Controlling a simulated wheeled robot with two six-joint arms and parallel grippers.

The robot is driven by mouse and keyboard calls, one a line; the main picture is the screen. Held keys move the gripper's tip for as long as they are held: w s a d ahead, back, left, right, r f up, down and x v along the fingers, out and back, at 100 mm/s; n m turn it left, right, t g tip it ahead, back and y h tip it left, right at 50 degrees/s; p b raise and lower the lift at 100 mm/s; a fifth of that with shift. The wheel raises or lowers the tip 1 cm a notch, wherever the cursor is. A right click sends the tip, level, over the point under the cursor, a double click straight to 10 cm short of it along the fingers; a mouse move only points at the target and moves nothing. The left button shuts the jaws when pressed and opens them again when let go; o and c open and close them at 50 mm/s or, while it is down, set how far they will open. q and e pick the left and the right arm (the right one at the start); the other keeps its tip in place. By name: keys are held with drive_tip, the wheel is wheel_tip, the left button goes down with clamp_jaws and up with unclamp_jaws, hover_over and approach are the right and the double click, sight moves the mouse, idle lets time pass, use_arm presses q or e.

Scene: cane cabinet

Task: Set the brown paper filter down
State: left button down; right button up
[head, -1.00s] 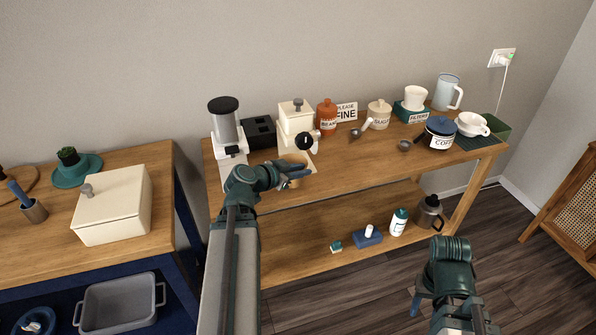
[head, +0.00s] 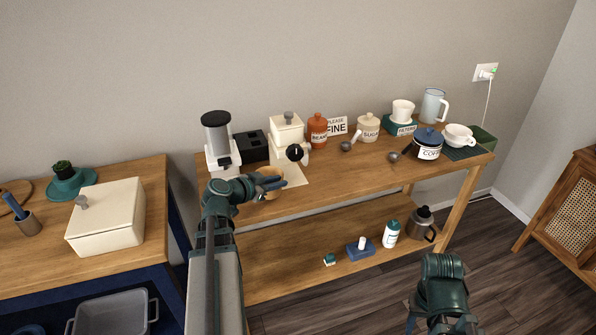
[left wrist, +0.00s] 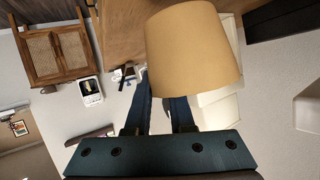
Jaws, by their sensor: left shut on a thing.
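The brown paper filter (left wrist: 195,55) is a tan, cup-like cone and fills the upper middle of the left wrist view. My left gripper (head: 279,185) is shut on it. In the head view the filter (head: 271,180) shows small at the gripper's tip, partly hidden by the fingers. It is near the shelf table's front edge, left of a pale tan sheet (head: 296,175) in front of the cream grinder (head: 287,135). I cannot tell whether it touches the table. My right gripper (head: 412,322) is low at the picture's bottom edge; its jaws are unclear.
A white machine with a dark-lidded clear top (head: 219,140) and a black box (head: 251,146) stand behind the gripper. The orange beans jar (head: 317,130) and sugar jar (head: 368,127) stand right. Bare wood (head: 345,165) lies along the front of the tabletop.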

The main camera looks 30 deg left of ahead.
use_arm(q)
hover_over(300, 185)
drive_tip(key=s, duration=0.3)
drive_tip(key=shift+s+a, duration=0.1)
drive_tip(key=shift+a, duration=0.25)
drive_tip(key=w, duration=0.4)
drive_tip(key=shift+d, duration=0.3)
drive_tip(key=shift+s+f+b, duration=0.35)
drive_tip(key=shift+f+b, duration=0.55)
drive_tip(key=shift+r, duration=0.1)
drive_tip(key=c, duration=0.8)
unclamp_jaws()
drive_tip(key=shift+o, duration=0.2)
